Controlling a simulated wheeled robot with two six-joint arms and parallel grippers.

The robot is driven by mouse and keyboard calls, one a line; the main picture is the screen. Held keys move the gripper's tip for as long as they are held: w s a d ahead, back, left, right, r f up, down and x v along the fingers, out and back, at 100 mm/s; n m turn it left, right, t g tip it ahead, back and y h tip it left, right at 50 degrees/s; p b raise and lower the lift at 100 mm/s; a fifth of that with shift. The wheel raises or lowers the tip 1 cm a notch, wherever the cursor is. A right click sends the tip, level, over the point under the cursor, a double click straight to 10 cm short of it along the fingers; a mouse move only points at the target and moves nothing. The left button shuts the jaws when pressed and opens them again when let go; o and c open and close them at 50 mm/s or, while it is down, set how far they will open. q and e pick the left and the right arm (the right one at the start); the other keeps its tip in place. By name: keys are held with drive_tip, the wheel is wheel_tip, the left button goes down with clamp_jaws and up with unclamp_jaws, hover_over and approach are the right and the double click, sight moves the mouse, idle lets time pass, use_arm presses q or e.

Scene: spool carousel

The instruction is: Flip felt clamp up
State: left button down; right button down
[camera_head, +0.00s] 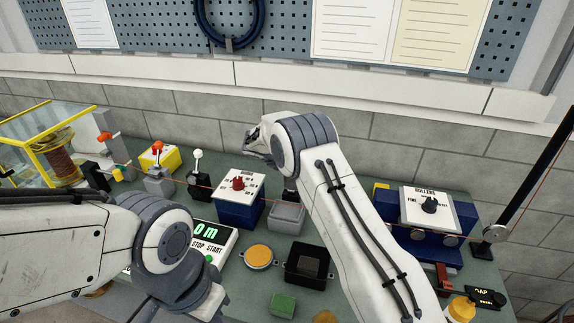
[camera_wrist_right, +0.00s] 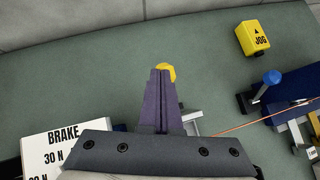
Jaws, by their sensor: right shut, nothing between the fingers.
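My right gripper (camera_wrist_right: 162,76) is shut and empty in the right wrist view, its two dark fingers side by side. A yellow rounded knob (camera_wrist_right: 168,70) shows at the fingertips, partly covered by them; I cannot tell whether they touch. A pale metal bracket (camera_wrist_right: 191,121) stands just right of the fingers, where the orange thread (camera_wrist_right: 240,128) runs. These may be parts of the felt clamp, but its body is mostly hidden and its position is unclear. In the head view my right arm covers this spot.
The BRAKE box (camera_head: 239,190) with a red knob stands left of my right arm. The ROLLERS unit (camera_head: 430,212) is to its right. A blue-knobbed lever (camera_wrist_right: 271,77) and a yellow JOG box (camera_wrist_right: 254,39) stand to the right. Bench behind the fingers is clear.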

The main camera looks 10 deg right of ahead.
drive_tip(key=shift+w+d, duration=0.1)
drive_tip(key=shift+d, duration=0.15)
idle(0.4)
wheel_tip(320, 180, up, 10)
drive_tip(key=a+p, duration=0.2)
drive_tip(key=p, duration=0.5)
drive_tip(key=shift+w+a+f, duration=0.15)
drive_tip(key=shift+a, duration=0.1)
